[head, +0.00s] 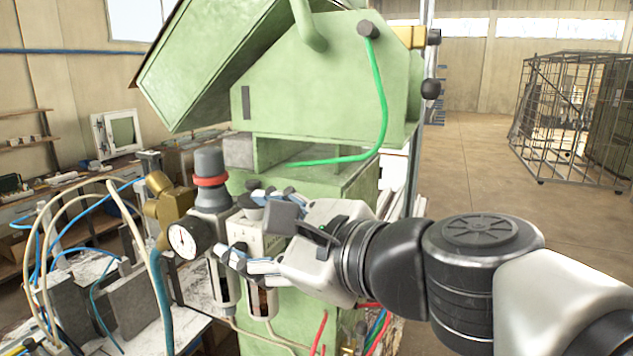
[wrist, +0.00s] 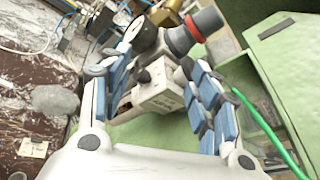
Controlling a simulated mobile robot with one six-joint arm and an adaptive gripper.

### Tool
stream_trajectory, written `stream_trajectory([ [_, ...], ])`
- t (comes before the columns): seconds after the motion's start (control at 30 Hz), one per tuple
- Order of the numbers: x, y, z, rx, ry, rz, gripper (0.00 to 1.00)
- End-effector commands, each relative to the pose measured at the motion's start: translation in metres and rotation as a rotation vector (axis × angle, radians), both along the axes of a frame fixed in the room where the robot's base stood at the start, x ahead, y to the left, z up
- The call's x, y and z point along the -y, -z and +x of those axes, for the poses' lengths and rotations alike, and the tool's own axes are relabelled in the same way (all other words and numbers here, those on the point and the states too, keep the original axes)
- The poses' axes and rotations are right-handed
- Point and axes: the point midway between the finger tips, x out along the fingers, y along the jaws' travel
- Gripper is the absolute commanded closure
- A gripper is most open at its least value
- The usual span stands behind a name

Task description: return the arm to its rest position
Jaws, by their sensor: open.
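My gripper (head: 246,232) is at the middle of the head view, in front of the green machine (head: 330,90). In the wrist view my gripper (wrist: 165,100) has its two blue-padded fingers spread apart. A pale valve or regulator block (wrist: 160,92) shows between and beyond the fingers; I cannot tell whether they touch it. Nothing is seen held. In the head view this block (head: 262,240) is partly hidden by my gripper. My arm reaches in from the lower right.
A dial gauge (head: 187,240) and a grey knob with a red ring (head: 210,180) stand close left of my gripper. A green hose (head: 378,95) hangs from the machine. Blue and cream hoses (head: 45,230) crowd the left bench. Open floor (head: 460,160) and a wire cage (head: 570,120) lie right.

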Motion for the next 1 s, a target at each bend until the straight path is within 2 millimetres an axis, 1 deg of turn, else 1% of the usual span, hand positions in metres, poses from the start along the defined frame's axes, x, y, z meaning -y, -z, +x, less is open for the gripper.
stream_trajectory([
  [0.03, 0.01, 0.021, -0.011, 0.07, -0.04, -0.162, 0.44],
  [0.07, 0.016, 0.036, -0.018, 0.113, -0.073, -0.268, 0.44],
  [0.1, 0.025, 0.055, -0.027, 0.169, -0.118, -0.408, 0.44],
  [0.17, 0.042, 0.083, -0.041, 0.243, -0.198, -0.618, 0.44],
  [0.2, 0.055, 0.102, -0.05, 0.286, -0.257, -0.754, 0.44],
  [0.27, 0.076, 0.128, -0.063, 0.342, -0.353, -0.949, 0.44],
  [0.3, 0.092, 0.143, -0.071, 0.372, -0.418, -1.07, 0.44],
  [0.37, 0.114, 0.163, -0.083, 0.406, -0.52, -1.233, 0.44],
  [0.4, 0.129, 0.175, -0.09, 0.424, -0.586, -1.33, 0.44],
  [0.47, 0.151, 0.189, -0.101, 0.444, -0.688, -1.464, 0.44],
  [0.5, 0.165, 0.198, -0.108, 0.451, -0.756, -1.545, 0.44],
  [0.57, 0.187, 0.208, -0.118, 0.459, -0.86, -1.659, 0.44],
  [0.6, 0.201, 0.214, -0.124, 0.458, -0.931, -1.729, 0.44],
  [0.67, 0.221, 0.223, -0.133, 0.455, -1.036, -1.822, 0.44],
  [0.7, 0.217, 0.241, -0.132, 0.457, -1.025, -1.804, 0.44],
  [0.87, 0.217, 0.285, -0.135, 0.446, -1.034, -1.792, 0.44],
  [0.97, 0.217, 0.316, -0.138, 0.439, -1.042, -1.785, 0.44],
  [1.0, 0.216, 0.329, -0.139, 0.436, -1.045, -1.781, 0.44],
])
